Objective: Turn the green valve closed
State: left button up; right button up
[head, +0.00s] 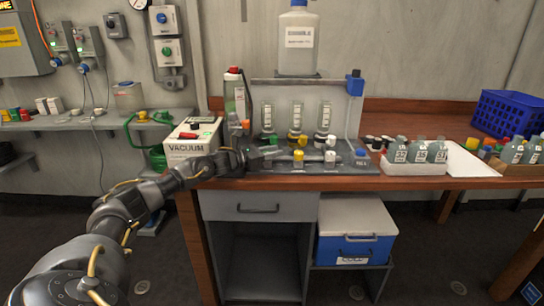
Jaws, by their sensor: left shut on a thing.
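A bench rig (353,168) holds three clear upright flow tubes and a row of small coloured valves. A small green knob (273,141) shows at the left end of the row, just above my gripper. A yellow valve (298,156) and a white valve (330,157) stand to its right. My left gripper (264,156) reaches in from the left at the row's left end. It is shut on what appears to be the green valve, mostly hidden by the fingers. The valve's handle angle cannot be told. My right gripper is not in view.
A white VACUUM box (190,150) stands left of the rig. A large bottle (298,40) sits above it. A blue-and-white cooler (355,235) sits below the bench.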

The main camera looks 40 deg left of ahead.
pick_arm(q)
jog(key=shift+f, duration=0.15)
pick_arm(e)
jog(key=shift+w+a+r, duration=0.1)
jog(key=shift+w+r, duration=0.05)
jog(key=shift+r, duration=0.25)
pick_arm(q)
jog(key=o, duration=0.7)
jog(key=shift+s, duration=0.1)
jog(key=shift+o, duration=1.3)
jog(key=shift+a, duration=0.2)
jog(key=shift+d, duration=0.1)
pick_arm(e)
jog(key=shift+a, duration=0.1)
pick_arm(q)
jog(key=shift+s, duration=0.1)
jog(key=b+v, duration=0.1)
jog(key=v, duration=0.5)
jog(key=shift+s+f, duration=0.1)
jog(key=shift+f, duration=0.05)
jog(key=shift+s+a, duration=0.35)
jog(key=shift+s, duration=0.15)
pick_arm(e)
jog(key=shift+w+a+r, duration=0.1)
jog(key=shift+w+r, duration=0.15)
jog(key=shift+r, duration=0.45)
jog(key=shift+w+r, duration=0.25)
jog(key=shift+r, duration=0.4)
